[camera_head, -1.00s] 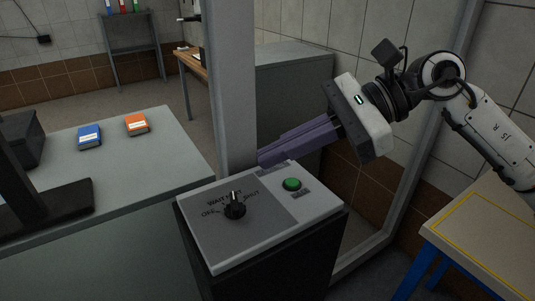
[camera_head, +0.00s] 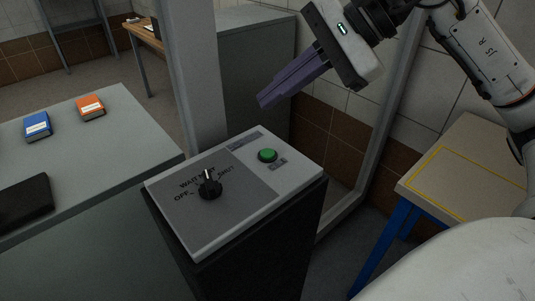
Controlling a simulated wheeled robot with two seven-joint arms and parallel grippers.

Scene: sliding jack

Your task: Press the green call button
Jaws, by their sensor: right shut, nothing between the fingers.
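The green call button (camera_head: 267,155) is a round domed button on the right part of the light control panel (camera_head: 300,171), with a small label below it. The panel tops a dark pedestal. My right gripper (camera_head: 263,103) comes in from the upper right. Its purple fingers are shut with nothing between them and point down to the left. The fingertips show above the button in the picture, apart from it and the panel. My left gripper is not in view.
A black rotary knob (camera_head: 210,188) sits on the panel's grey plate, left of the button. A post (camera_head: 197,80) rises behind the panel. A grey table (camera_head: 120,130) with blue (camera_head: 38,126) and orange (camera_head: 91,107) boxes is at left. A yellow-outlined table (camera_head: 465,165) stands at right.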

